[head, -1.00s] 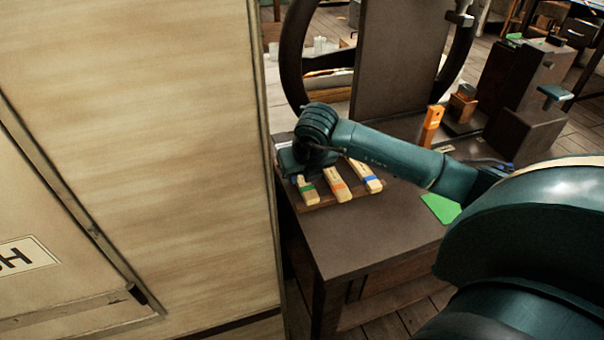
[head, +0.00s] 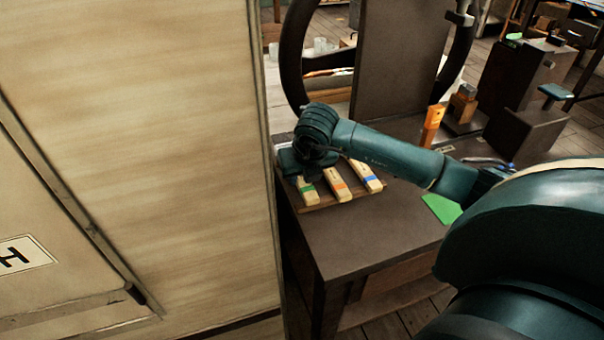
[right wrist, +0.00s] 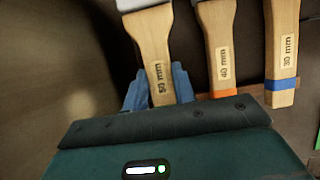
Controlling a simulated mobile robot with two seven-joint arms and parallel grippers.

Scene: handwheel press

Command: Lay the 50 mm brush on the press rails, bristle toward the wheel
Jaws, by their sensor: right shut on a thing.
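The 50 mm brush (right wrist: 155,45) has a pale wooden handle marked "50 mm"; its grey upper end is cut off by the picture edge. My right gripper (right wrist: 158,92) is shut on its handle, one blue finger on each side. In the head view the right gripper (head: 304,163) is over the green-banded brush (head: 308,190) and hides its upper part. The brush is at the left end of the row of brushes. The press wheel (head: 290,60) is a large dark ring behind the bench. I cannot clearly make out the rails. My left gripper is not in view.
The orange-banded 40 mm brush (head: 337,184) and blue-banded 30 mm brush (head: 365,177) lie close beside it on a brown rack (head: 325,204). A tall pale panel (head: 170,150) stands close on the left. An orange block (head: 434,118) stands farther right.

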